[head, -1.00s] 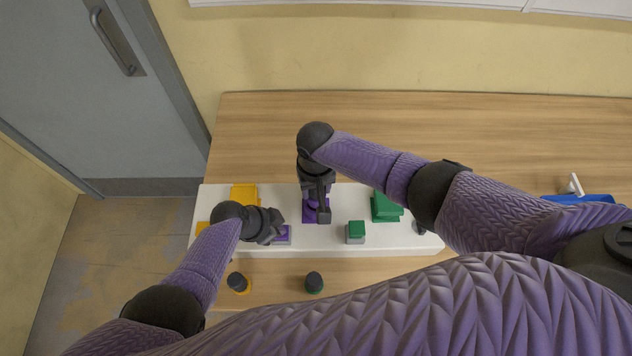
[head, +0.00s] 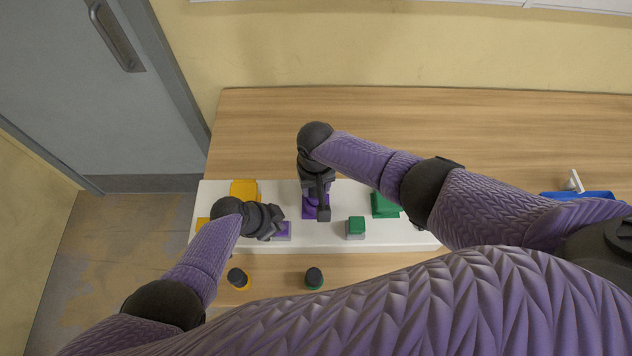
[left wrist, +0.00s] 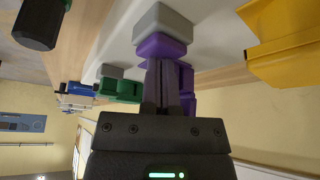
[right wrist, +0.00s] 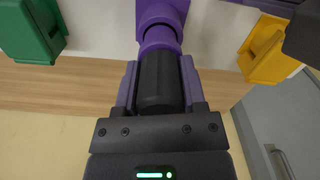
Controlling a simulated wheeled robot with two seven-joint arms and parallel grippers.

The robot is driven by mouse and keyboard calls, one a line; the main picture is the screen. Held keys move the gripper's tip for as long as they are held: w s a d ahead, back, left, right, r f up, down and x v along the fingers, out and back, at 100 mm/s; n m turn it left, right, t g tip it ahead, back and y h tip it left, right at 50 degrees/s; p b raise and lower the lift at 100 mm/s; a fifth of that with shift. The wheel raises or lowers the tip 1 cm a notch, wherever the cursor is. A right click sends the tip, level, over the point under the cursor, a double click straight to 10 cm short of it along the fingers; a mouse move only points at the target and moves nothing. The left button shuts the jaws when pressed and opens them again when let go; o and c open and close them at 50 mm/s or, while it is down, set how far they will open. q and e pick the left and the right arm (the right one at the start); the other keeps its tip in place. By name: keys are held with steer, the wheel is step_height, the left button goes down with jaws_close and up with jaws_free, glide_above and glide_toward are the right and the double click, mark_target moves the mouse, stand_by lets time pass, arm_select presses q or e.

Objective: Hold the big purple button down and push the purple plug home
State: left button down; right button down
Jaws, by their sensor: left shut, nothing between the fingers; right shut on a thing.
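The big purple button (head: 284,229) sits on a grey base on the white board, left of the purple socket. My left gripper (head: 279,224) is shut with nothing between its fingers. In the left wrist view its fingertips (left wrist: 163,65) meet the purple cap (left wrist: 160,45); how far the cap is pressed I cannot tell. My right gripper (head: 323,213) is shut on the purple plug, whose black handle (right wrist: 158,80) and purple collar (right wrist: 158,42) show in the right wrist view. The collar's end is at the purple socket (right wrist: 162,12). The plug's depth in the socket is hidden.
A yellow socket box (head: 243,188) stands left on the board. A green socket box (head: 384,206) and a green button (head: 356,226) stand right. Two black-handled plugs, one yellow-ringed (head: 237,278) and one green-ringed (head: 314,278), stand in front. A blue tray (head: 578,197) lies far right.

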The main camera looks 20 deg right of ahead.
steer(key=shift+f, duration=0.85)
jaws_free()
steer(key=shift+f, duration=0.1)
steer(key=shift+r, duration=3.55)
arm_select(q)
steer(key=shift+r, duration=0.1)
arm_select(e)
steer(key=shift+r, duration=0.1)
arm_select(q)
step_height(320, 180, up, 7)
steer(key=p, duration=0.6)
steer(key=shift+p, duration=0.35)
arm_select(e)
step_height(320, 180, up, 7)
steer(key=shift+f, duration=0.3)
arm_select(q)
steer(key=shift+a, duration=0.1)
arm_select(e)
steer(key=shift+a, duration=0.1)
